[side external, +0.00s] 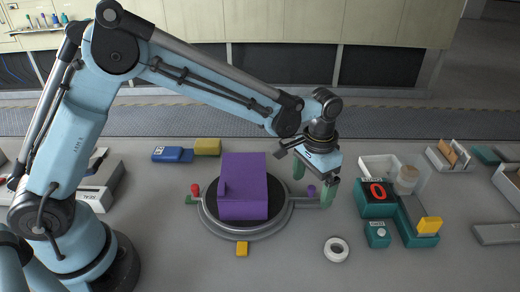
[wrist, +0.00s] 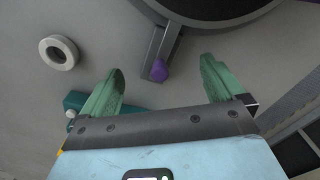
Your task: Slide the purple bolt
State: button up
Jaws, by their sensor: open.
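The purple bolt (side external: 311,190) is a small rounded knob at the outer end of a grey rail (side external: 303,202) on the right of the round base. In the wrist view the bolt (wrist: 158,70) shows at the end of the rail, between my green fingers. My gripper (side external: 313,191) points down with its fingers open on either side of the bolt. The wrist view shows gaps between the bolt and both fingers of my gripper (wrist: 161,67). A purple box (side external: 243,180) with a small side tab stands on the dark disc of the round base (side external: 212,224).
A white ring (side external: 336,249) lies in front of my gripper.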

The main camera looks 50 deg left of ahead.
aim_at(311, 187)
jog(key=shift+r, duration=3.45)
jog(key=shift+r, duration=0.1)
jog(key=s+a+r+n+t, duration=0.3)
jog(key=s+a+t, duration=0.4)
jog(key=s+a, duration=0.7)
jog(key=shift+s+a+r, duration=0.25)
jog(key=shift+s+a, duration=0.1)
jog(key=shift+a, duration=0.3)
